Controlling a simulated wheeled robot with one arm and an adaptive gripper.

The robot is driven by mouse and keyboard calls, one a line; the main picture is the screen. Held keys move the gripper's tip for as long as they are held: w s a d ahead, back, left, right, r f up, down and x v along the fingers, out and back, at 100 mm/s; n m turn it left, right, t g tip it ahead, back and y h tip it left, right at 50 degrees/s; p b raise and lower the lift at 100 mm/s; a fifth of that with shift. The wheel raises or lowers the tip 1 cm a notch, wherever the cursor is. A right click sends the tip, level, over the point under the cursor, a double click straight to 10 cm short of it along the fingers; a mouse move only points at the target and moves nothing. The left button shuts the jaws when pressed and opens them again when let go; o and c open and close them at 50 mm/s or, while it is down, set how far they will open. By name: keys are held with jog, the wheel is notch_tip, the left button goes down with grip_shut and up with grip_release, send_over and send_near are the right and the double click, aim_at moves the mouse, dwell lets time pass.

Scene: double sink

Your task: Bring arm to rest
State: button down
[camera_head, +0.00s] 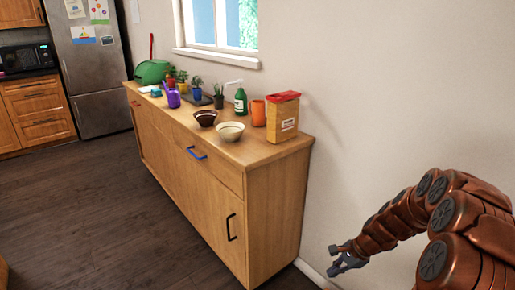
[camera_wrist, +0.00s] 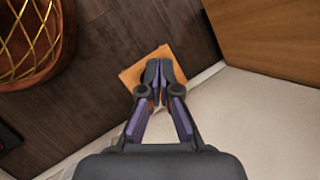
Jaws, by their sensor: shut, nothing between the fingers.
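My arm (camera_head: 436,215) is at the right side of the head view, bent, reaching forward and down beside the wall. My gripper (camera_head: 337,262) is at its end, low and close to the wall, to the right of the wooden cabinet and apart from it. In the wrist view my gripper (camera_wrist: 160,64) is shut with its fingertips together and nothing between them. It hangs above an orange-brown flat thing (camera_wrist: 136,76) on the dark floor, which the fingers partly cover.
The wooden cabinet (camera_head: 275,205) carries bowls, plants, a green bottle (camera_head: 240,101) and a box with a red top (camera_head: 283,119). A woven basket (camera_wrist: 30,40) stands at the upper left in the wrist view. Dark floor (camera_head: 90,220) lies open left of the cabinet.

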jog(key=s+a+r+n+g+h+p, duration=0.1)
jog(key=s+a+r+n+p, duration=0.3)
jog(key=s+r, duration=0.55)
jog(key=s+a+r+n+g+p, duration=0.1)
jog(key=s+a+r+n+p, duration=0.35)
jog(key=r, duration=0.95)
jog(key=s+r+n+h+p, duration=0.1)
jog(key=s+r+n+p, duration=0.1)
jog(key=s+r, duration=0.2)
jog(key=s+d+r+n+h+p, duration=0.1)
jog(key=s+r, duration=0.4)
jog(key=s, duration=0.5)
jog(key=s+d+r+n+g+h+p, duration=0.1)
jog(key=s+r+n+p, duration=0.3)
jog(key=s, duration=0.4)
jog(key=shift+d+r+h+p, duration=0.3)
jog(key=shift+r+h, duration=0.1)
jog(key=shift+h, duration=0.2)
